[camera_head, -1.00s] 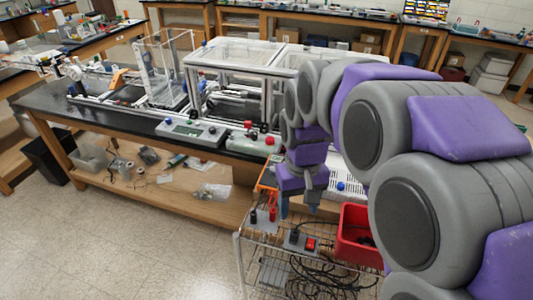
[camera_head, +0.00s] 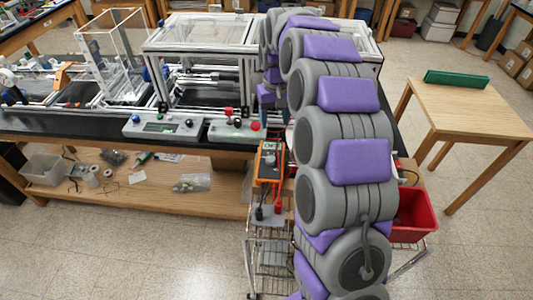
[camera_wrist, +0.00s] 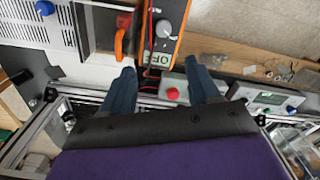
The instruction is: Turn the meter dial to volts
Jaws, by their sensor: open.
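The orange meter (camera_head: 268,165) stands upright at the bench's front edge, left of my arm, with its display on top. In the wrist view the meter (camera_wrist: 163,22) is at the top, with a grey round dial (camera_wrist: 164,29) and a display (camera_wrist: 159,56) that seems to read OFF. My gripper (camera_wrist: 162,84) is open, its two dark blue fingers spread and nothing between them held. The fingers point toward the meter, apart from its dial. In the head view my gripper (camera_head: 268,97) is partly hidden behind my arm, beyond the meter.
A control box (camera_head: 236,131) with red knobs and a grey display box (camera_head: 163,127) sit on the bench left of the meter. A clear-topped extrusion frame (camera_head: 205,35) stands behind. A red bin (camera_head: 412,216) is at lower right. A wooden table (camera_head: 470,105) stands at right.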

